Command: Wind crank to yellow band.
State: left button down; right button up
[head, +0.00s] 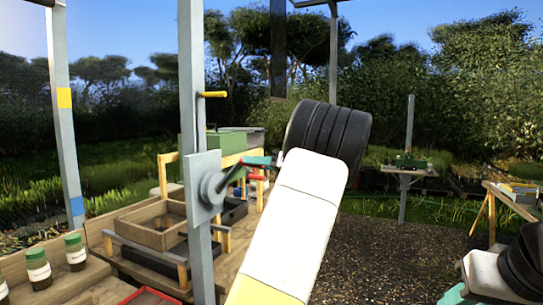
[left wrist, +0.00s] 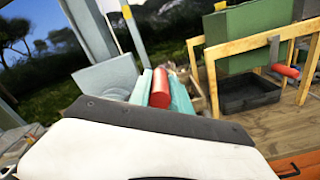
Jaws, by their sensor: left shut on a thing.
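The crank (head: 212,187) sits on a grey plate fixed to a grey post, its round hub and short arm facing right. My left gripper (head: 256,161) is at the end of that arm, partly behind my own wrist. In the left wrist view its teal fingers (left wrist: 161,90) are shut on the red crank handle (left wrist: 160,86). A yellow band (head: 64,98) is on the far left post, with a blue band (head: 76,206) lower down. A dark hanging panel (head: 278,50) is at the top.
A wooden bench with trays (head: 150,222) stands behind the crank post. Several green-lidded jars (head: 75,252) stand at left. A yellow peg (head: 213,94) juts from the post above the crank. Gravel ground lies open at right, with small tables beyond.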

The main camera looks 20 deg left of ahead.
pick_arm(q)
notch_tip(320, 180, down, 9)
jog(key=w+m, duration=0.1)
jog(key=m, duration=0.7)
jog(key=shift+d+f, duration=0.1)
jog(key=c, duration=1.2)
grip_release()
jog(key=d, duration=0.7)
jog(key=shift+s+d, duration=0.3)
jog(key=shift+d, duration=0.1)
